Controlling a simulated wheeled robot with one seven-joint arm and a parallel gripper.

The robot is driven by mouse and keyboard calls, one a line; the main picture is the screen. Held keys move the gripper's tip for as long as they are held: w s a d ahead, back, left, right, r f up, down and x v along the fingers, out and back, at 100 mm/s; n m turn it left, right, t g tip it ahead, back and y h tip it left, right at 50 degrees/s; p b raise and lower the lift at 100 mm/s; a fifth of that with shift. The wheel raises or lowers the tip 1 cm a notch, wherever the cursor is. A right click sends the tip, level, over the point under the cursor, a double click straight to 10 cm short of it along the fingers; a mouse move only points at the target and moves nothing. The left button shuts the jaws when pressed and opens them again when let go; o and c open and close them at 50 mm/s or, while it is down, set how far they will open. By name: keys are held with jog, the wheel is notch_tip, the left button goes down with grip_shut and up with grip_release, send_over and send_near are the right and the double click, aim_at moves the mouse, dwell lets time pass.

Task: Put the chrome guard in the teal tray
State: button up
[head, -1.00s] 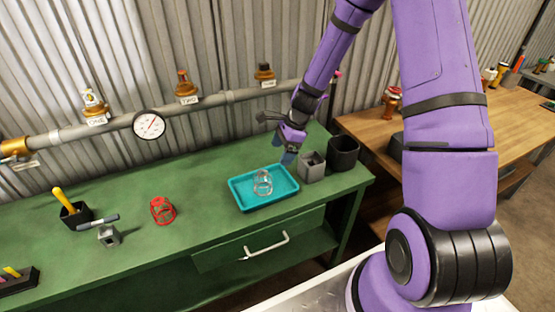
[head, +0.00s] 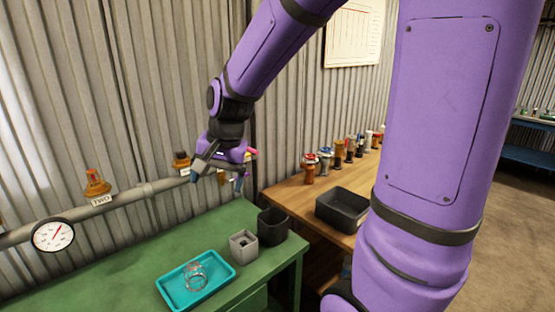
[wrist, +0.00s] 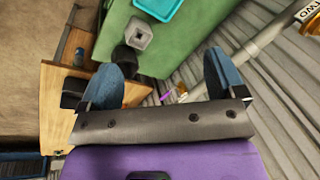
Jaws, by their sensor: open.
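The chrome guard (head: 195,276), a small open wire cage, sits inside the teal tray (head: 170,293) on the green bench. The teal tray also shows in part at the top of the wrist view (wrist: 161,7), where the guard is out of sight. My gripper (head: 217,182) is raised above the back right part of the bench, up and to the right of the tray and apart from it. In the wrist view its two blue fingers (wrist: 168,72) are wide apart with nothing between them.
A grey square holder (head: 243,244) and a black cup (head: 272,227) stand right of the tray. A wall pipe (head: 130,192) with brass valves and a gauge (head: 53,235) runs behind the bench. A wooden table (head: 290,195) with a black bin (head: 342,208) stands at the right.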

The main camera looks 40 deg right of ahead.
jog(key=s+r+n+t, duration=0.1)
jog(key=s+r+n, duration=0.3)
jog(key=s, duration=0.5)
jog(key=s+d+r+n+t+h, duration=0.1)
jog(key=s+r+n, duration=0.3)
jog(key=s, duration=0.5)
jog(key=shift+d+r+n+t+h, duration=0.15)
jog(key=shift+r+n+t+h, duration=0.15)
jog(key=shift+r, duration=0.65)
jog(key=shift+c, duration=0.2)
